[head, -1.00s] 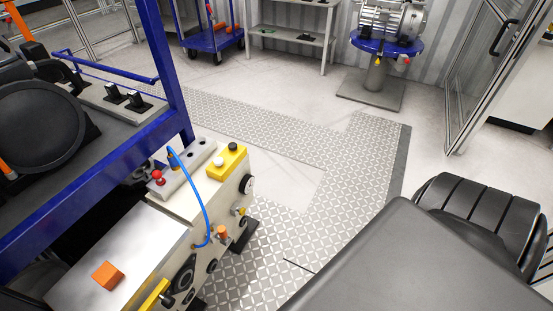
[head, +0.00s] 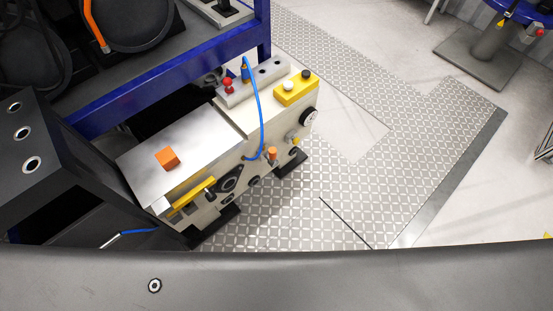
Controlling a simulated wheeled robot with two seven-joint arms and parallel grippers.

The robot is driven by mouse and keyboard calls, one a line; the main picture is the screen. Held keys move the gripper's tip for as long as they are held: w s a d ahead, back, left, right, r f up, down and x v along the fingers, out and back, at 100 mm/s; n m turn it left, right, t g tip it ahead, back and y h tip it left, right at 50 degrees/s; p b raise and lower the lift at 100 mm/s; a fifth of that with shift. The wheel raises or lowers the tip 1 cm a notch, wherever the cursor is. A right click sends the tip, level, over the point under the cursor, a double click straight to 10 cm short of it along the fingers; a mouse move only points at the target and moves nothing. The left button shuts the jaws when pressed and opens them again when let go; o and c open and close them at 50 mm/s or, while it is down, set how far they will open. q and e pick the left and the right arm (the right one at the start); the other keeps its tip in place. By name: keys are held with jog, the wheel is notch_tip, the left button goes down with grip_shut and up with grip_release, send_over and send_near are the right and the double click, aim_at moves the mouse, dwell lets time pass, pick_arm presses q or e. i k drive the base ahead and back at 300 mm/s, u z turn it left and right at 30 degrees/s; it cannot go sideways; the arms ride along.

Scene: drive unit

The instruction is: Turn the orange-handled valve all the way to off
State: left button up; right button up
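An orange block (head: 167,157) sits on the unit's bare metal top plate. Neither of my grippers is in view, so I cannot tell their distance from the valve.
A yellow box with push buttons (head: 296,90) and a red knob (head: 228,84) are on the unit's top. A yellow handle (head: 192,197) is on its near side. A blue frame (head: 160,75) stands behind.

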aim_at(271, 157)
jog(key=u, duration=2.55)
jog(key=k, duration=0.95)
jog(key=z, duration=3.05)
